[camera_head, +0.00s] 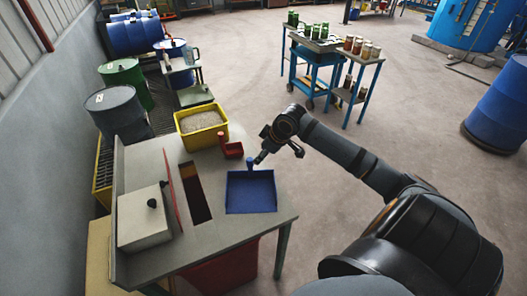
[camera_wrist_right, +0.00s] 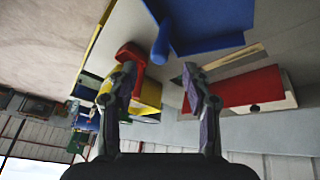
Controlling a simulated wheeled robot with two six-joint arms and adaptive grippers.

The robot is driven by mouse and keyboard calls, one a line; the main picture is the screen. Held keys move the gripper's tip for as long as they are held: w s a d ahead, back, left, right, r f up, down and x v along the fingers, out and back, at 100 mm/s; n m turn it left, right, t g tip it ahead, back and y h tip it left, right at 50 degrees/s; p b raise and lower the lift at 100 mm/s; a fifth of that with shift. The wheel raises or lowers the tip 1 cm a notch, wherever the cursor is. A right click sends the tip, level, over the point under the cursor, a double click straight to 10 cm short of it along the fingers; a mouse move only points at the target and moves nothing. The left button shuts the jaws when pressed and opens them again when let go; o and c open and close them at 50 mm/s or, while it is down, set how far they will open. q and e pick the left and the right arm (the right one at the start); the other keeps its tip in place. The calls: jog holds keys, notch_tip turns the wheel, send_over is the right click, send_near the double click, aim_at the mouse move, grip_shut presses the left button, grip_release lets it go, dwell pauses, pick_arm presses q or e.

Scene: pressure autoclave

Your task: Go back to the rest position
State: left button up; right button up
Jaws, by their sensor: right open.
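My right gripper (camera_head: 279,155) hangs over the table's right edge, at the end of the arm that comes in from the lower right. In the right wrist view its two fingers (camera_wrist_right: 160,75) stand apart with nothing between them. A blue scoop (camera_head: 250,194) lies on the table (camera_head: 226,234), its handle near one finger in the head view; whether they touch cannot be told. The blue scoop also shows at the top of the right wrist view (camera_wrist_right: 208,22). My left gripper is not in view.
A red scoop (camera_head: 231,149) and a yellow bin of grey granules (camera_head: 202,124) are beyond the blue scoop. A white box (camera_head: 143,217) and red panel (camera_head: 172,190) stand left. A blue cart (camera_head: 320,72) stands farther back. Open floor lies right of the table.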

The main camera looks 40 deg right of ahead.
jog(key=shift+v, duration=0.8)
jog(key=shift+a, duration=0.1)
